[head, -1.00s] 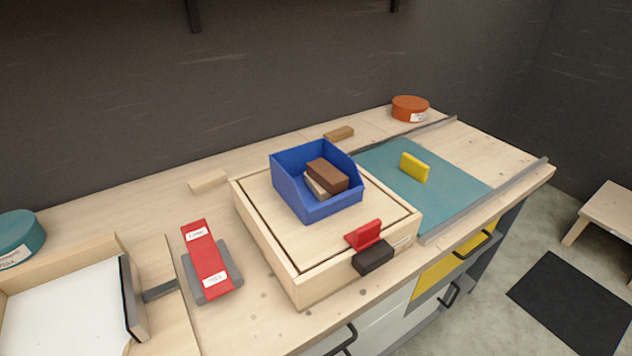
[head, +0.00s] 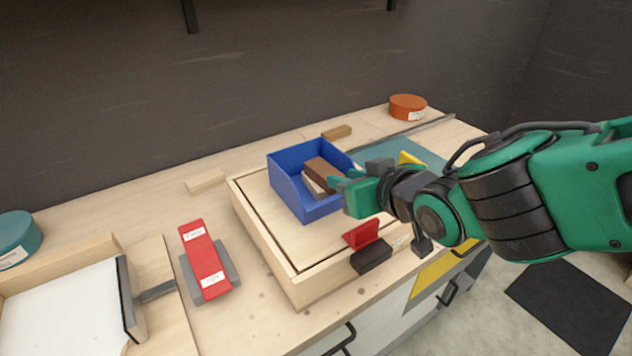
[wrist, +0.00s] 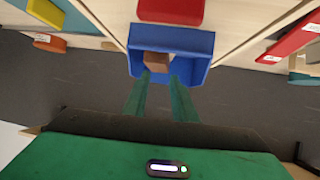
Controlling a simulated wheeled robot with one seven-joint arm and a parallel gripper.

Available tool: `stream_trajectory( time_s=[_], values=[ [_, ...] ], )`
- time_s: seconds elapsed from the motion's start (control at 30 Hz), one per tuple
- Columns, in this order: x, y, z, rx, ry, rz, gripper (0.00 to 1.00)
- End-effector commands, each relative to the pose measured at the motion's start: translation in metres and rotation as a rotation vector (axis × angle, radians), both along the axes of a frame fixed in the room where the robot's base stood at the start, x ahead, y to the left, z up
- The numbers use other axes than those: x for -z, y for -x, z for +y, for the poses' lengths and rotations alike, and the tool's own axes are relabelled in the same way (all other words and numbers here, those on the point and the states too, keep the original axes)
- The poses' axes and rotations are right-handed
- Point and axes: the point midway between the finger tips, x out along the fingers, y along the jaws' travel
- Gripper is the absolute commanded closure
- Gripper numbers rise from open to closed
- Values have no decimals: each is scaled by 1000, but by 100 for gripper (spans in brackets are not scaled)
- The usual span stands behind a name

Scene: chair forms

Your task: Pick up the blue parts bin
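The blue parts bin (head: 289,192) sits upright on the wooden box lid, with brown and pale blocks (head: 321,172) inside. My gripper (head: 345,187) is at the bin's right side in the head view, and my arm hides part of that side. In the wrist view, the two green fingers (wrist: 160,92) are apart and point at the bin (wrist: 172,42), with a brown block (wrist: 157,60) seen between and beyond them. Nothing shows between the fingertips. I cannot tell whether they touch the bin.
The bin rests on a wooden box (head: 263,241) with a red clamp-like piece (head: 362,234) at its front edge. A red-and-grey tool (head: 206,262) lies left. A yellow block (head: 409,158) lies on the teal mat (head: 375,148), partly behind my arm. An orange round tin (head: 408,106) stands behind.

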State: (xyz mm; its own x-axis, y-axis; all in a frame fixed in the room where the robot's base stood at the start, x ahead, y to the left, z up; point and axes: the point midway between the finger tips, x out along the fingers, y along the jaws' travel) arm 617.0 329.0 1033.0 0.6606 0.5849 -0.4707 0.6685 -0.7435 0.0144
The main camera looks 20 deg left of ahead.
Motion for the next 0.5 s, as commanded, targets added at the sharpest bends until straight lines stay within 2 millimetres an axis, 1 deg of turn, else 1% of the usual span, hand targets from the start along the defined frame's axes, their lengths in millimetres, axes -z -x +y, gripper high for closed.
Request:
stream_trajectory(
  time_s=[0.03, 0.1, 0.2, 0.3, 0.5],
  values=[
    [-2, 14, 21, -47, -21, -17, 75],
    [-7, 27, 41, -90, -48, -37, 75],
    [-10, 38, 57, -125, -72, -52, 75],
    [-9, 38, 67, -136, -81, -57, 75],
    [1, 22, 84, -133, -80, -56, 75]
  ],
)
